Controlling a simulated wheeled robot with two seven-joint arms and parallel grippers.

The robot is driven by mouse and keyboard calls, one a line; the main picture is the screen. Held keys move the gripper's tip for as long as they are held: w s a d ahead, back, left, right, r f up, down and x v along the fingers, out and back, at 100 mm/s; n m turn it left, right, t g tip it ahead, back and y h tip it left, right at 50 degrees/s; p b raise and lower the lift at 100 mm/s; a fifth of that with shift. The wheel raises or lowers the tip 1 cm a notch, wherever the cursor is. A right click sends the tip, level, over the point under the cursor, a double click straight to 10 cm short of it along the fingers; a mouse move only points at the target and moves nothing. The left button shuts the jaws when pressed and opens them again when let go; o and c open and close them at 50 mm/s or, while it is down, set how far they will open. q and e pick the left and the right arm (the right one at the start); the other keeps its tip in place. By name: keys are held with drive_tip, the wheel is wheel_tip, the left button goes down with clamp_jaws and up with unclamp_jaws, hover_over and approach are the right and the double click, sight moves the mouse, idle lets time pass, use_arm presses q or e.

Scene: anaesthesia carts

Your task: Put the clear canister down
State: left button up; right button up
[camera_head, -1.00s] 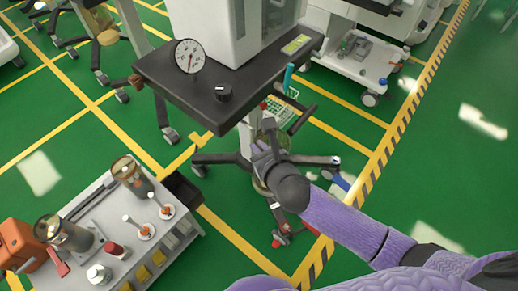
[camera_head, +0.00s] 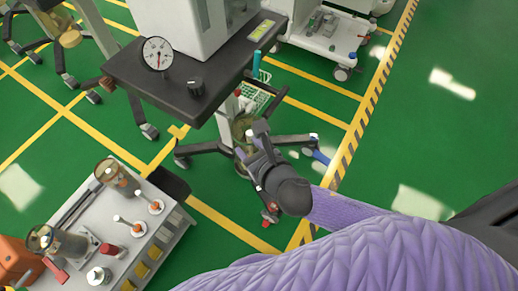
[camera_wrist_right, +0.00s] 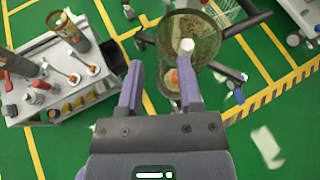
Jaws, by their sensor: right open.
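A clear canister (camera_head: 241,131) with an olive tint is beside the stand's post, below the dark tabletop, partly hidden by my right gripper (camera_head: 256,143). In the right wrist view the clear canister (camera_wrist_right: 205,40) is large, beyond the fingertips, with a white knob in front of it. My right gripper (camera_wrist_right: 160,75) is open there, its two purple fingers apart. The canister's lower part shows between and past the fingers. I cannot tell whether they touch it. My left gripper is not in view.
A grey cart (camera_head: 180,222) at lower left carries other clear canisters (camera_head: 117,177) and small knobs. The stand's dark tabletop (camera_head: 150,80) with a gauge overhangs near my right gripper. The stand's legs (camera_head: 200,148) spread below. Green floor is clear at right.

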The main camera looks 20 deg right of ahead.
drive_tip(key=a+p+v, duration=0.1)
drive_tip(key=v, duration=0.4)
drive_tip(key=s+d+f+m+g+h, duration=0.1)
drive_tip(key=s+d+f+m+g, duration=0.3)
drive_tip(key=f+m, duration=0.4)
drive_tip(key=s+d+f+m+g+h, duration=0.1)
drive_tip(key=s+d+f+m+g, duration=0.15)
drive_tip(key=s+f+m, duration=0.4)
drive_tip(key=s+d+f+m+g+h, duration=0.1)
drive_tip(key=s+d+f+m+g, duration=0.2)
drive_tip(key=f+m, duration=0.55)
drive_tip(key=s+f+m+g, duration=0.1)
drive_tip(key=s+f+m, duration=0.2)
drive_tip(key=s+m, duration=0.4)
drive_tip(key=s+f+m+g, duration=0.2)
drive_tip(key=s+m, duration=0.4)
drive_tip(key=s, duration=0.3)
drive_tip(key=shift+s+d+f+m, duration=0.35)
drive_tip(key=shift+s+f+m, duration=0.05)
drive_tip(key=shift+f, duration=0.1)
